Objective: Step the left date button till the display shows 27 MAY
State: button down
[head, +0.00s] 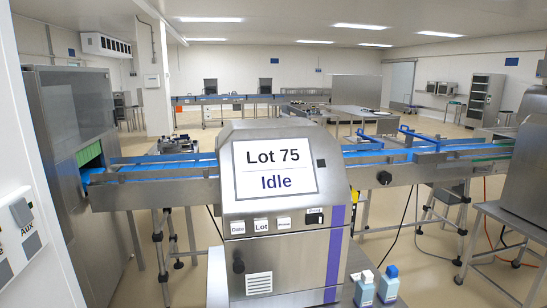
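The tray sealer (245,205) stands in the middle of the head view, a grey metal housing with a purple stripe. Its display (300,182) is a tilted white screen that reads "Lot 75" above "Idle"; no date shows on it. Below it is a row of white labelled buttons. The leftmost is the Date button (238,227), with the Lot button (261,225) to its right. A third button (284,222) has a label too small to read. My gripper is not in view, and nothing covers the buttons.
A dark switch (314,217) sits right of the buttons, and a black knob (239,266) lower left. Blue-belted conveyors (155,170) run to both sides. Two bottles (364,289) stand at lower right. A white panel marked "Aux" (25,225) fills the left edge.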

aim_at(239, 227)
jog(key=i+j+u, duration=0.25)
jog(key=u, duration=0.15)
jog(key=i+j+u, duration=0.15)
jog(key=i+u, duration=0.2)
